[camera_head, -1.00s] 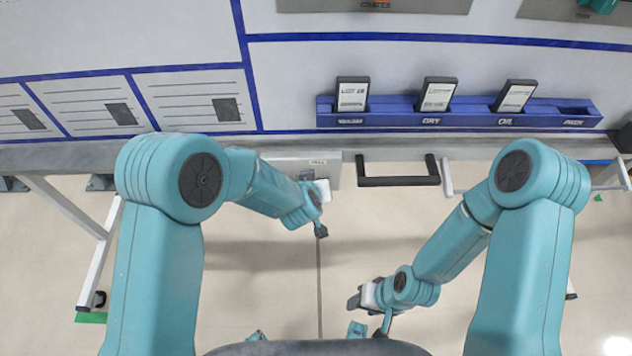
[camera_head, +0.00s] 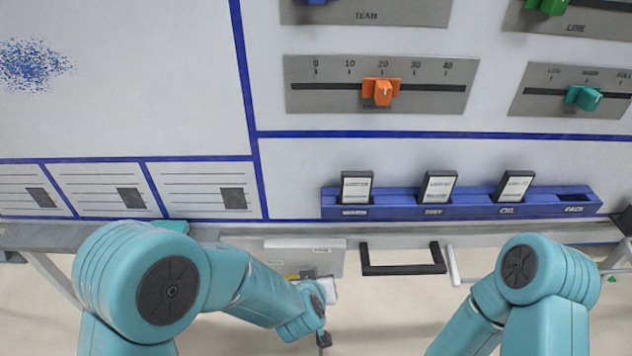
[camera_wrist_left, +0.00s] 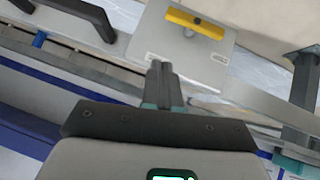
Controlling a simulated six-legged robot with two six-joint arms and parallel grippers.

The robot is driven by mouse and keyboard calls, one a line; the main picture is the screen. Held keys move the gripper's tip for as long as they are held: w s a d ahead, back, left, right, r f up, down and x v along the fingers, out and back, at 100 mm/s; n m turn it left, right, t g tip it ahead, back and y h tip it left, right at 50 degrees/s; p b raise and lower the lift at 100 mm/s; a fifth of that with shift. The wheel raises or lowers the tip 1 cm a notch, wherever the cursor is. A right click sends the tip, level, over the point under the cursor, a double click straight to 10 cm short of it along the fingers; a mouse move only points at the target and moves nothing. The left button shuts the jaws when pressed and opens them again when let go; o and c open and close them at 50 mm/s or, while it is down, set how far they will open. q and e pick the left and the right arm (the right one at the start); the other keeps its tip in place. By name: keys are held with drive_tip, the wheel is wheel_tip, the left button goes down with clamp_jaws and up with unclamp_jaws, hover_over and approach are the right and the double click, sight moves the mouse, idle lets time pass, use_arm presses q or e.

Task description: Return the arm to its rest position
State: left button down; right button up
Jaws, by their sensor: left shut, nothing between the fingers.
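My left gripper (camera_head: 324,340) is at the end of the left arm, low in the head view, in front of the panel's lower edge and over the floor. In the left wrist view its fingers (camera_wrist_left: 161,72) are together with nothing between them. The left arm is bent, its forearm slanting down to the right. My right arm comes up at the lower right of the head view; its gripper is out of the picture.
A grey plate (camera_head: 290,257) with a yellow handle (camera_wrist_left: 195,23) is close to the left gripper. A black handle (camera_head: 403,270) is right of it. Above are a blue rack (camera_head: 400,212) with several cards and a slider panel with an orange knob (camera_head: 381,91).

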use_arm(q)
drive_tip(key=shift+a, duration=0.1)
drive_tip(key=s+a+f+n+g+y+p, duration=0.1)
drive_tip(key=s+a+f+g+p, duration=0.2)
drive_tip(key=a, duration=0.4)
drive_tip(key=s+a+f+n+y+p, duration=0.1)
drive_tip(key=s+a+f, duration=0.1)
drive_tip(key=a+f, duration=0.4)
drive_tip(key=s+f+g+h, duration=0.1)
drive_tip(key=s+g+h, duration=0.1)
drive_tip(key=s, duration=0.6)
drive_tip(key=s+f+m+g+h, duration=0.1)
drive_tip(key=s+g+h, duration=0.1)
drive_tip(key=s, duration=0.7)
drive_tip(key=shift+d+f+g, duration=0.35)
drive_tip(key=shift+d+g, duration=0.05)
drive_tip(key=shift+g, duration=0.4)
